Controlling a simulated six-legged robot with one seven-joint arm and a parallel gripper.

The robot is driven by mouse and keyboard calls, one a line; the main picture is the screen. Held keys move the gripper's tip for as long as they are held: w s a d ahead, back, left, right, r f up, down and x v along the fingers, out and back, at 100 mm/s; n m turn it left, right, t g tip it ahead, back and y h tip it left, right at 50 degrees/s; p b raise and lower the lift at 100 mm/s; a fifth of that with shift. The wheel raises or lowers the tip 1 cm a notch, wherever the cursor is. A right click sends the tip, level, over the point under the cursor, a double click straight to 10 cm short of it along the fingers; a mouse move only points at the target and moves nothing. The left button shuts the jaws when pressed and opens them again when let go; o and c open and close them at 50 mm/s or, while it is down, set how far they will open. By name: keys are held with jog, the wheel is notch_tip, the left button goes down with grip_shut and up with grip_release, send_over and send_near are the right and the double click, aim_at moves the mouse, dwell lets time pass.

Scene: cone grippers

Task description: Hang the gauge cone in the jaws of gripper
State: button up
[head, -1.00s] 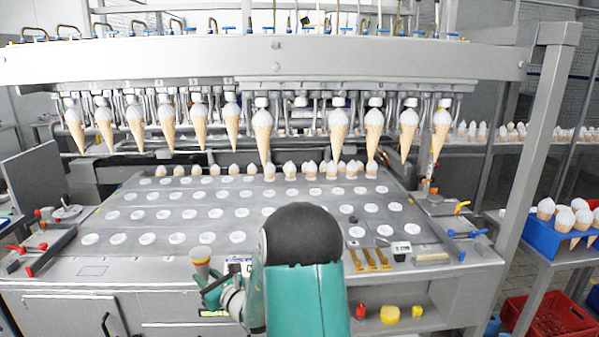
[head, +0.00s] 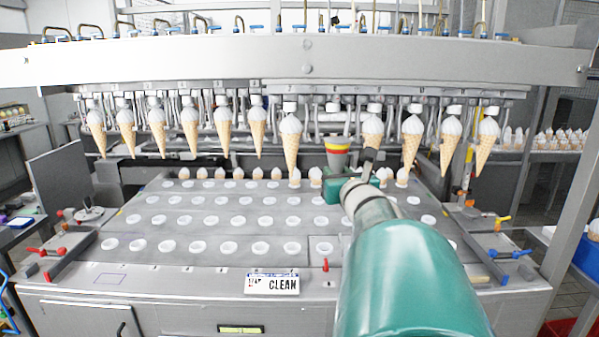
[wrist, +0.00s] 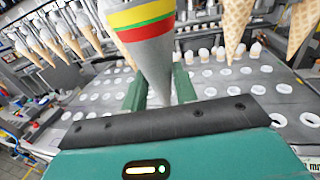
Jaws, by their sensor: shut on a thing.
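The gauge cone (head: 337,152) is grey with yellow, green and red bands, its wide end up. In the head view it appears just below the empty gripper (head: 333,108) in the overhead row, between hanging ice-cream cones. Contact with those jaws cannot be told. My gripper (head: 335,188) is shut on the lower part of the gauge cone. In the wrist view the gauge cone (wrist: 152,45) rises tip-down between my gripper's green fingers (wrist: 158,92); its top is cut off.
Ice-cream cones (head: 291,140) hang on both sides, with one (head: 372,130) close on the right. Short cones stand along the back of the plate (head: 200,232), which has rows of round holes. A CLEAN sign (head: 272,284) is at the front.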

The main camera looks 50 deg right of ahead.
jog(key=shift+s+d, duration=0.15)
jog(key=shift+s, duration=0.1)
jog(key=shift+w+a, duration=0.2)
jog(key=shift+s+d, duration=0.1)
jog(key=shift+s, duration=0.05)
jog(key=d+x, duration=0.1)
jog(key=x, duration=0.5)
jog(key=shift+s, duration=0.25)
jog(key=shift+w+d, duration=0.15)
jog(key=shift+d, duration=0.05)
jog(key=shift+d+x, duration=0.25)
jog(key=shift+x, duration=1.3)
jog(key=shift+d, duration=0.15)
jog(key=x, duration=0.3)
jog(key=shift+d, duration=0.5)
dwell(0.5)
